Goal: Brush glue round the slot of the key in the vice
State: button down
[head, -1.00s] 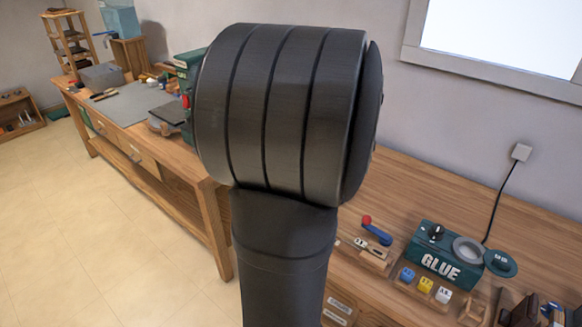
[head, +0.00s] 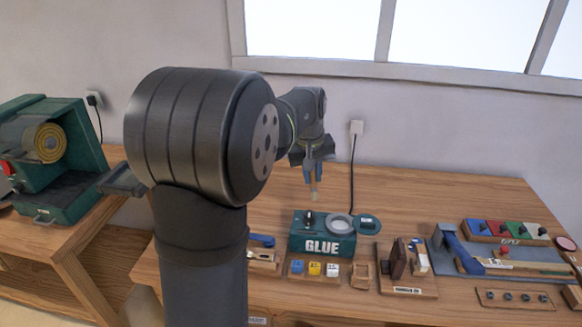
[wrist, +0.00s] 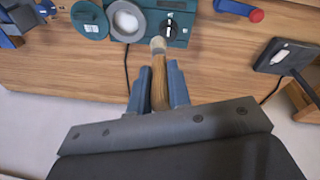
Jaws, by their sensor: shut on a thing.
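My gripper (head: 313,168) is shut on a brush (head: 314,187) with a wooden handle, held in the air behind and above the glue pot (head: 322,245). The key's slot is too small to make out.
Blue, yellow and white blocks (head: 314,268) stand in front of the pot. A wooden stand with dark pieces (head: 400,262) lies between pot and vice. A tray of coloured pads (head: 507,231) is behind the vice. A green machine (head: 50,160) stands far left. The bench behind the pot is clear.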

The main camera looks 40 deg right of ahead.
jog(key=shift+s+d+f+n+h, duration=0.35)
jog(key=shift+s+d+f+n, duration=0.5)
jog(key=shift+f, duration=1.15)
jog(key=shift+s+d+f+n+h, duration=0.45)
jog(key=shift+d+f+n, duration=0.6)
jog(key=shift+f, duration=1)
jog(key=shift+s+d+f+n+h, duration=0.3)
jog(key=shift+s+d+f+n, duration=0.6)
jog(key=shift+f, duration=1.1)
jog(key=shift+w+d+f, duration=0.1)
jog(key=shift+f, duration=0.6)
notch_tip(320, 180, up, 7)
